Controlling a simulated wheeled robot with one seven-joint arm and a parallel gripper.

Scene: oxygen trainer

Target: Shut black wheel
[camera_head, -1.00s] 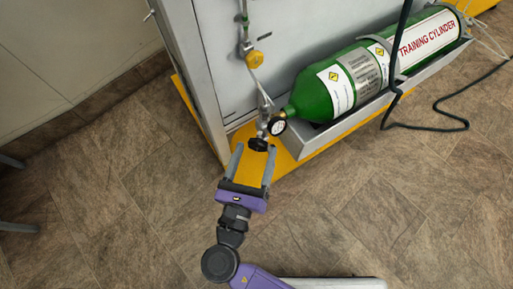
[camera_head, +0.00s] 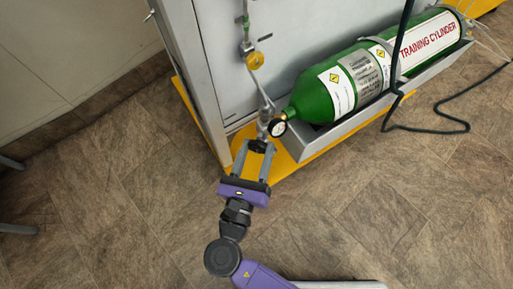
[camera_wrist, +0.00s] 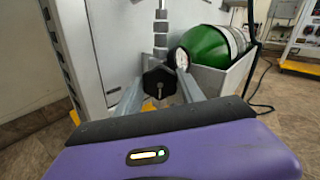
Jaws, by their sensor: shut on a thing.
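The black wheel (camera_wrist: 159,83) is a small lobed knob at the lower end of the metal pipe fitting. It also shows in the head view (camera_head: 258,146), partly covered by my fingers. My gripper (camera_head: 256,149) has its two grey fingers closed on the wheel from below, one on each side. In the wrist view, the fingers of my gripper (camera_wrist: 160,90) reach up to the wheel's left and right edges. The wheel's far side is hidden.
A green training cylinder (camera_head: 318,101) lies in a grey tray (camera_head: 338,127) to the right. A round gauge (camera_head: 277,128) sits close beside the wheel. A yellow valve (camera_head: 254,60) is higher on the pipe. A dark cable (camera_head: 425,129) hangs at right. The floor in front is clear.

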